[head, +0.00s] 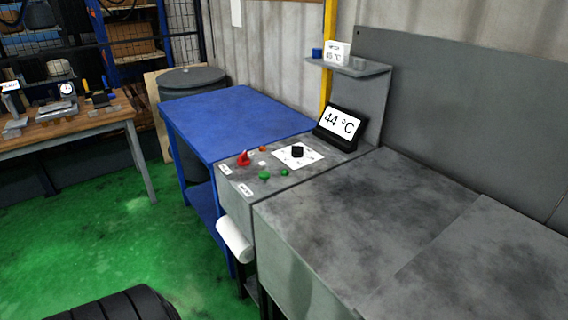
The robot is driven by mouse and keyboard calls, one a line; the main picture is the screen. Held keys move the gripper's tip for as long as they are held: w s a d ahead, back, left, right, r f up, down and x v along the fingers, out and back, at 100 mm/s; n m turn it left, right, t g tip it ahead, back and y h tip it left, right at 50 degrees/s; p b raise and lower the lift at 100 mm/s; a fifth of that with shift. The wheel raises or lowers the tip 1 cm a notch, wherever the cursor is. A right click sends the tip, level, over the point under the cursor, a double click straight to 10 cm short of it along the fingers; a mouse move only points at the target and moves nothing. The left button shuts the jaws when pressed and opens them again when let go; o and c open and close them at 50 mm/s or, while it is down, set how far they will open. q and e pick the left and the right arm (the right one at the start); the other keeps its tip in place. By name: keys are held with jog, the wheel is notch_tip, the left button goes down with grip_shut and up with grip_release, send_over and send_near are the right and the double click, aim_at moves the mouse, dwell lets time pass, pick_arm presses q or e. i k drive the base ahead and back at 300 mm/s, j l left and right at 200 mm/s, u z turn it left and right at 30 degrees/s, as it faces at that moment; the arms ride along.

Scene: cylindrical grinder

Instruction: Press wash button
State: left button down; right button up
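A grey control panel (240,202) stands between the blue table and the grey machine. On its top are a red lever or switch (243,158), an orange button (263,149), a larger green button (264,175) and a smaller green button (284,172). A black knob (297,151) sits on a white dial plate (312,158). Small white labels (245,190) are on the panel's front edge, too small to read, so I cannot tell which button is the wash button. Neither of my grippers is in view.
A display (341,123) reading 44 °C stands behind the panel. A shelf (350,67) above holds small items. A white roll (235,239) hangs at the panel's front. A blue table (235,115) and a wooden workbench (75,124) stand left. The green floor (130,235) between is open.

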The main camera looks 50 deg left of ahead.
aim_at(264, 175)
jog(key=u, duration=1.45)
jog(key=j+z, duration=0.1)
jog(key=j, duration=0.2)
jog(key=i+j+z, duration=0.1)
jog(key=j, duration=0.2)
